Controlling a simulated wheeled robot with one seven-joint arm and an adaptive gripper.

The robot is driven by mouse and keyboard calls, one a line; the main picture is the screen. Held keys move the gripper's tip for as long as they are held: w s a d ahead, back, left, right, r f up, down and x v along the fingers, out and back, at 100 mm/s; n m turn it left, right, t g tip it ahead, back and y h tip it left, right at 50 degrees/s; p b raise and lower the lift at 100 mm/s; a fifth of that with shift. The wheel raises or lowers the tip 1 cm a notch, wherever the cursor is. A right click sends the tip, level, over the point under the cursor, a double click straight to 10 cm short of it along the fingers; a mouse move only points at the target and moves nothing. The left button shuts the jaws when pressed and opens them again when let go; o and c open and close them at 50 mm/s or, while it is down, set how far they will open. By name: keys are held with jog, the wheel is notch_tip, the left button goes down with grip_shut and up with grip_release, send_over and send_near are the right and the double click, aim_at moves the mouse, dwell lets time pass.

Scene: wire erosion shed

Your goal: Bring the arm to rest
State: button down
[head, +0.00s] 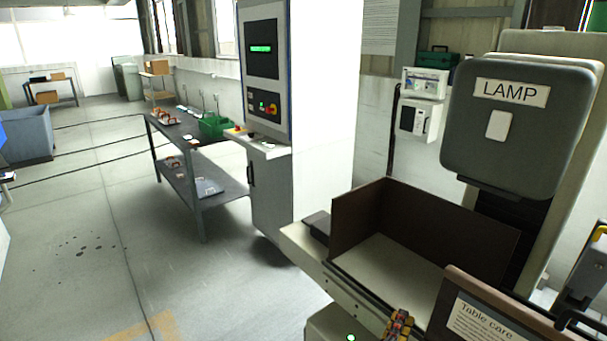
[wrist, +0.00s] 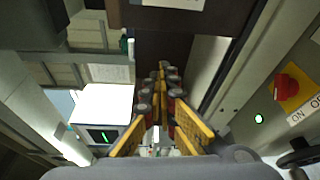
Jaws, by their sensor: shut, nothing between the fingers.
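My gripper (head: 400,322) shows at the bottom edge of the head view, in front of the machine's pale worktable. Only its yellow and reddish finger parts show there; the rest is below the frame. In the wrist view my gripper (wrist: 162,68) has its yellow fingers meeting at the tips, shut and empty. The dark brown guard panel (wrist: 165,48) of the machine lies beyond the fingertips, and I cannot tell the distance.
The machine has a brown-walled tank (head: 440,222), a grey head marked LAMP (head: 515,145) and a "Table care" sign (head: 490,318). A red stop button (wrist: 287,88) is at the right in the wrist view. A control cabinet (head: 270,120) stands left; open floor (head: 95,265) lies beyond.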

jog(key=s+d+f+m+g+y, duration=0.1)
jog(key=s+f+m+g+y, duration=0.3)
jog(key=s+f+g, duration=0.75)
jog(key=s+a+r+m+t+y+p, duration=0.1)
jog(key=s+a+r+m+y+p, duration=0.15)
jog(key=a+r+m+y, duration=0.35)
notch_tip(320, 180, up, 9)
jog(key=d+m+t, duration=0.1)
jog(key=m+t, duration=0.1)
jog(key=shift+w+d+p, duration=0.35)
jog(key=shift+d, duration=0.05)
